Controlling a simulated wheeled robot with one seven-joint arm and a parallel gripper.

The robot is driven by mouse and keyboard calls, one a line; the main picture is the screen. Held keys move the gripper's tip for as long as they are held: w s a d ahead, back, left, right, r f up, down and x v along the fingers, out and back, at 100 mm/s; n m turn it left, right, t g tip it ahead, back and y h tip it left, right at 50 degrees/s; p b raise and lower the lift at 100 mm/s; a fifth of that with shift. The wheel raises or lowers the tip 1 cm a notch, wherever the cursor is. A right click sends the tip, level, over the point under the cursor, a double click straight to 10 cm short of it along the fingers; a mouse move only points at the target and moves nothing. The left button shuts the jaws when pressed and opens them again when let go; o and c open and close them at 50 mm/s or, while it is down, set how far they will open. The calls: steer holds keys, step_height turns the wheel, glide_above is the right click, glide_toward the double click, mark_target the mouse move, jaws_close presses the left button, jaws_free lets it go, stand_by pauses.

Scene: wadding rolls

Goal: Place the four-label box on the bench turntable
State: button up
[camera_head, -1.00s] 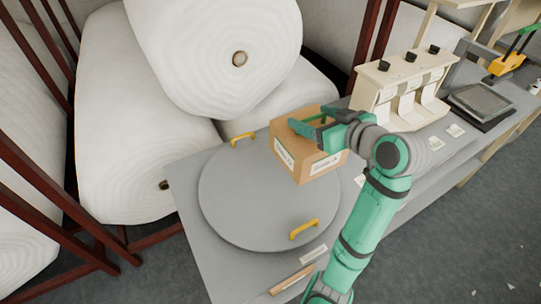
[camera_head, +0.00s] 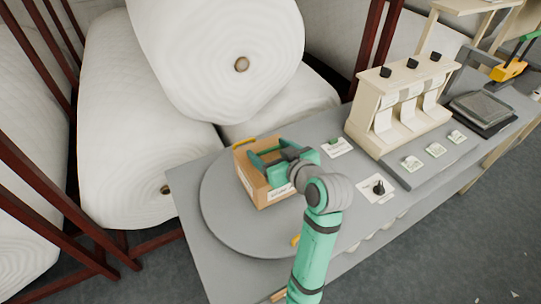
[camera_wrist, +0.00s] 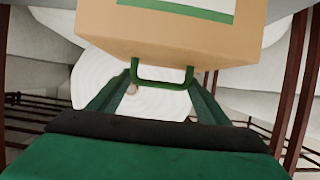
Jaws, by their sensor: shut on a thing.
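The four-label box (camera_head: 247,184) is a brown cardboard box with white labels on its visible sides. It is upright over the middle and upper part of the round grey turntable (camera_head: 222,222). I cannot tell whether its underside touches the disc. My gripper (camera_head: 268,160) is at the top of the box, shut on its green handle. In the wrist view the green handle (camera_wrist: 162,85) lies between my fingertips, with the cardboard (camera_wrist: 180,45) and a green-edged label beside it. The box's far sides are hidden.
The turntable has yellow handles at its back (camera_head: 243,142) and front (camera_head: 295,240). A cream dispenser (camera_head: 397,105) with black knobs stands to the right. A black knob on a white card (camera_head: 378,187) is on the bench. Large white rolls (camera_head: 215,60) stand behind.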

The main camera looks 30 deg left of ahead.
steer(key=shift+d+f, duration=0.1)
steer(key=shift+f, duration=1.1)
steer(key=o, duration=1.9)
steer(key=shift+d, duration=0.1)
steer(key=v, duration=1.2)
steer(key=shift+s, duration=0.1)
